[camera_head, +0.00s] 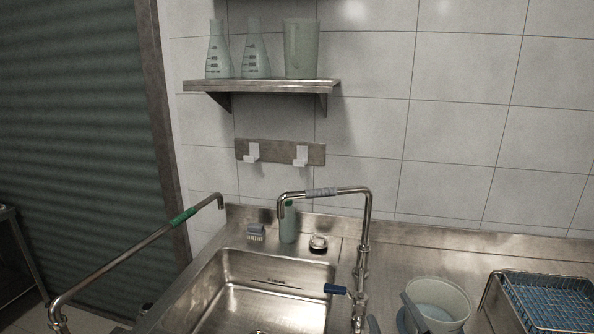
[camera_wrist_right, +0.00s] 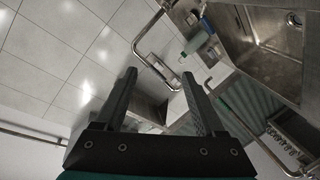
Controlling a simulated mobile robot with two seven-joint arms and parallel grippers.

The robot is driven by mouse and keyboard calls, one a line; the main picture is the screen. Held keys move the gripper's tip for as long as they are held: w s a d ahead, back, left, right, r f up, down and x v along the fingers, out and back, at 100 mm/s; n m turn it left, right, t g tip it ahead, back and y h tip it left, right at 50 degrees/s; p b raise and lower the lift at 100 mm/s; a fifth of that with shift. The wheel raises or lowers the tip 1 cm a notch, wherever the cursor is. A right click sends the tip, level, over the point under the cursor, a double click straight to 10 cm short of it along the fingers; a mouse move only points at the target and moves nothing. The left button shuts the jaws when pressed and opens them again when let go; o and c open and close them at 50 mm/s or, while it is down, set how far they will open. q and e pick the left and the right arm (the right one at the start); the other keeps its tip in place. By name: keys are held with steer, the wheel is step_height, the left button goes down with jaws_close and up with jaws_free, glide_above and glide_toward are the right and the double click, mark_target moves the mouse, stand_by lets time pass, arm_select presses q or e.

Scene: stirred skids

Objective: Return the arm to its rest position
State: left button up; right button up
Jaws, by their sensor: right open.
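My right gripper (camera_wrist_right: 158,75) is open in the right wrist view, with its two dark fingers apart and nothing between them. In the head view only what look like the grey finger ends of my right gripper (camera_head: 393,317) show at the bottom edge, beside a pale bucket-like container (camera_head: 445,292). I cannot tell whether they touch it. The rest of the right arm is hidden below the frame. My left gripper is not in view.
A steel sink (camera_head: 275,270) with a tall bent tap (camera_head: 368,215) lies ahead. A blue-lined wire rack (camera_head: 548,300) is at right. A wall shelf (camera_head: 262,86) holds glassware. A metal pipe (camera_head: 130,248) crosses at left.

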steer(key=s+f+m+g, duration=0.3)
steer(key=s+f+g, duration=0.4)
steer(key=s, duration=0.4)
steer(key=s+f+m+g, duration=0.3)
steer(key=s+f+g, duration=0.3)
steer(key=s+f, duration=0.45)
step_height(320, 180, down, 25)
steer(key=s+b, duration=0.3)
steer(key=b, duration=0.1)
steer(key=s+d+f+g+b, duration=0.2)
steer(key=s+d+f+b, duration=0.1)
steer(key=s+f, duration=1.2)
step_height(320, 180, down, 2)
steer(key=shift+d+f+n, duration=0.15)
steer(key=shift+n, duration=0.15)
